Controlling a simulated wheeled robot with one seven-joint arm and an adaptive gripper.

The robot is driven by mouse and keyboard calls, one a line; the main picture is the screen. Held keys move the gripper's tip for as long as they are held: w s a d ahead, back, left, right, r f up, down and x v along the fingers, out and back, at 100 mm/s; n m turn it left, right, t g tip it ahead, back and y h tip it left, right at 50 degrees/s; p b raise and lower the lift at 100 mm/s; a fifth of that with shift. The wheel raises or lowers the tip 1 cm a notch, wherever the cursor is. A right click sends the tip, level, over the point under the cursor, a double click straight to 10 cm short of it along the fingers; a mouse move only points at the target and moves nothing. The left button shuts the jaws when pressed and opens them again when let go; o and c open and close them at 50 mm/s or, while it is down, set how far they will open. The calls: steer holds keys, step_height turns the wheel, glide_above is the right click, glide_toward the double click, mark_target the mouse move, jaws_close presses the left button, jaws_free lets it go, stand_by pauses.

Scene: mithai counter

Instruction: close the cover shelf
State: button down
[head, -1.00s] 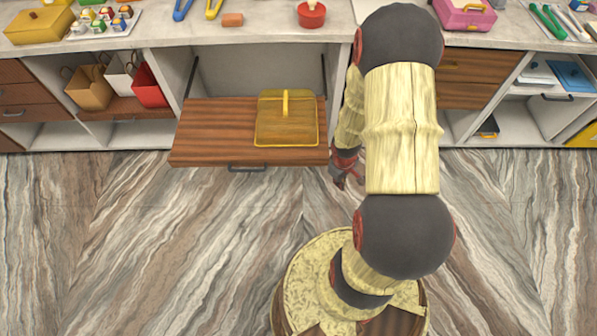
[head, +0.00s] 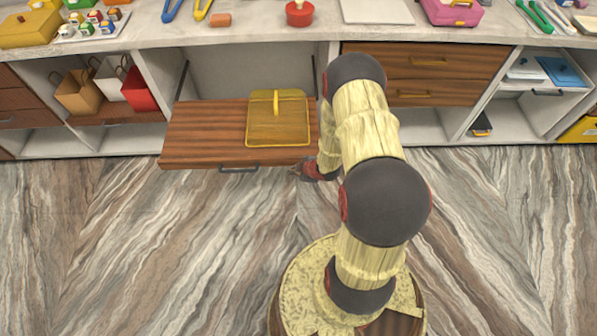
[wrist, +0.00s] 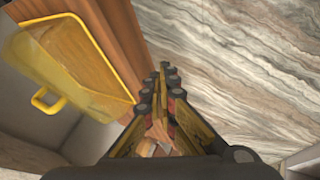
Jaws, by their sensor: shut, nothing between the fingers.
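The cover shelf is a brown wooden panel (head: 205,135) that stands open, lying flat out from its counter bay, with a dark bar handle (head: 240,168) on its front edge. Dark struts show at both sides of the bay. A yellow see-through cover (head: 278,125) with a top handle rests on the panel's right part; it also shows at the left of the wrist view (wrist: 75,65). My gripper (head: 297,170) is shut and empty by the panel's front right corner. In the wrist view its fingertips (wrist: 165,68) are beside the panel's edge; contact cannot be told.
The white counter top (head: 250,30) above holds a red pot (head: 299,14), tongs and boxes. Brown drawers (head: 440,72) are right of the bay. Paper bags (head: 110,83) stand in the left bay. The floor (head: 130,240) in front is clear.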

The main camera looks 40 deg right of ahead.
mark_target(291, 162)
steer(key=shift+w+d+f+b, duration=0.4)
steer(key=shift+w+f, duration=0.15)
steer(key=shift+w, duration=0.4)
steer(key=shift+w+d+f+b, duration=0.35)
steer(key=shift+w+f+b, duration=0.15)
steer(key=shift+w, duration=0.45)
steer(key=shift+w+d+f+b, duration=0.4)
steer(key=shift+w+f, duration=0.15)
steer(key=shift+w, duration=0.4)
